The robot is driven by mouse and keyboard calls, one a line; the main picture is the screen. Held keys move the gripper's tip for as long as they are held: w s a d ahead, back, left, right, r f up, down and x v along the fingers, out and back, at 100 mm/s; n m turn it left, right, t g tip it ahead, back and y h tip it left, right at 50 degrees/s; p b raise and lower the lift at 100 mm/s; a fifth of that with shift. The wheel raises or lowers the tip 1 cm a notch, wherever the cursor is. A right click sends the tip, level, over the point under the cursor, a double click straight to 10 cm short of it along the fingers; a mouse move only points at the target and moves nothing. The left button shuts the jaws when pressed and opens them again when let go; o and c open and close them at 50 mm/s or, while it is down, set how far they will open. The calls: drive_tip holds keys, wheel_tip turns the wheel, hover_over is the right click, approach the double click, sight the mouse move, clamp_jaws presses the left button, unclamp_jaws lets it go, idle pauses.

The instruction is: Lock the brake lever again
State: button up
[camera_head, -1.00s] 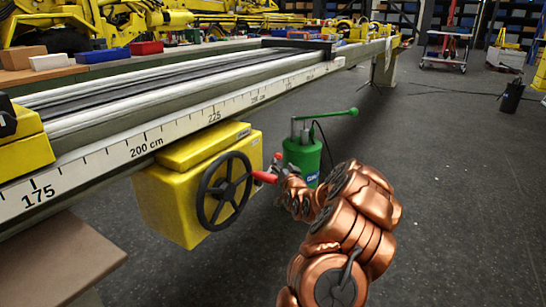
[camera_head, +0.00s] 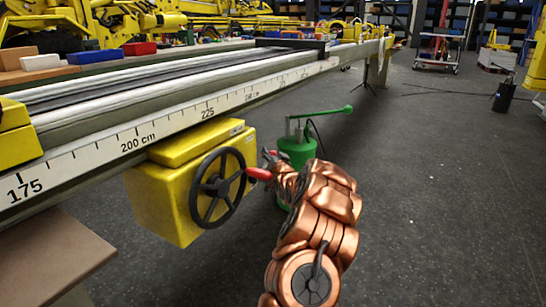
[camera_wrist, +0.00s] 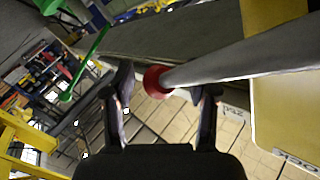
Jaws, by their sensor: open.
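The brake lever shows in the head view as a red grip (camera_head: 259,173) at the right side of the yellow brake box (camera_head: 160,203), beside the black handwheel (camera_head: 218,187). In the wrist view the lever is a grey rod (camera_wrist: 240,57) with a red end (camera_wrist: 153,78). My gripper (camera_head: 271,159) is at the red grip, partly hidden by my copper-coloured arm. In the wrist view my gripper (camera_wrist: 163,88) is open, its two dark fingers spread, with the red end in view between them. I cannot tell whether a finger touches it.
The long beam with a centimetre scale (camera_head: 150,138) runs above the brake box. A green pump-like device (camera_head: 298,150) with a long handle stands close behind my gripper. A brown board (camera_head: 50,262) is at lower left.

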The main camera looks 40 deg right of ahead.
drive_tip(key=shift+c, duration=0.4)
clamp_jaws()
